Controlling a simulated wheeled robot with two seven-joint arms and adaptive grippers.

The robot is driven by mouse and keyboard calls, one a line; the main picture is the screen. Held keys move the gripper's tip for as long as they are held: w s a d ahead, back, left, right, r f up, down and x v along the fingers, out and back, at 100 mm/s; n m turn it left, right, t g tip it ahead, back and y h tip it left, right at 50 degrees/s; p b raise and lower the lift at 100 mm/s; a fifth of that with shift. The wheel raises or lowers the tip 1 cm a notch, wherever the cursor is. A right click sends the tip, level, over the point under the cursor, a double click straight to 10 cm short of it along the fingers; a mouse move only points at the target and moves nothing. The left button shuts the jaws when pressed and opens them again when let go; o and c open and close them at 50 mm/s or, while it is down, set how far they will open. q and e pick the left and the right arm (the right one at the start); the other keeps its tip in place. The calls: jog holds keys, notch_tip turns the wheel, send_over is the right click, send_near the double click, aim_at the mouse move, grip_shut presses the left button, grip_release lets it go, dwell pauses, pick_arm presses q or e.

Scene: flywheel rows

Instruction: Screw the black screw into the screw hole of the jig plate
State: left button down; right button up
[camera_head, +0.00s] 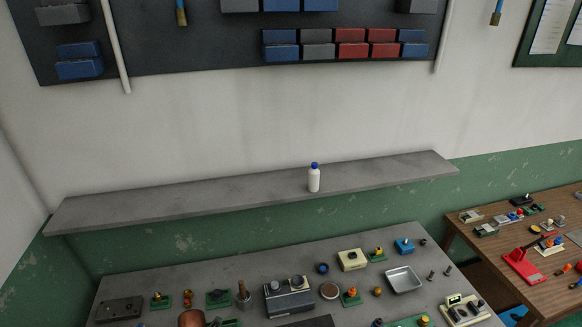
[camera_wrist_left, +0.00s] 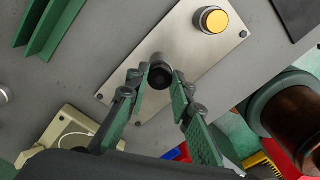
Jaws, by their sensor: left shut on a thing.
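My left gripper (camera_wrist_left: 162,84) shows in the left wrist view, with its two green-padded fingers closed on a dark cylindrical piece, seemingly the black screw (camera_wrist_left: 161,70). The screw's round end faces the camera, and its other end is hidden. My right gripper is in neither view.
The silver plate bears a yellow button (camera_wrist_left: 212,20). A copper-coloured coil (camera_wrist_left: 295,105) stands at right and a cream block (camera_wrist_left: 70,140) at lower left. In the head view, the grey table (camera_head: 235,263) is crowded; a wall shelf (camera_head: 230,188) holds a white bottle (camera_head: 314,180).

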pick_arm(q)
jog(key=m, duration=0.3)
jog(key=shift+p, duration=0.3)
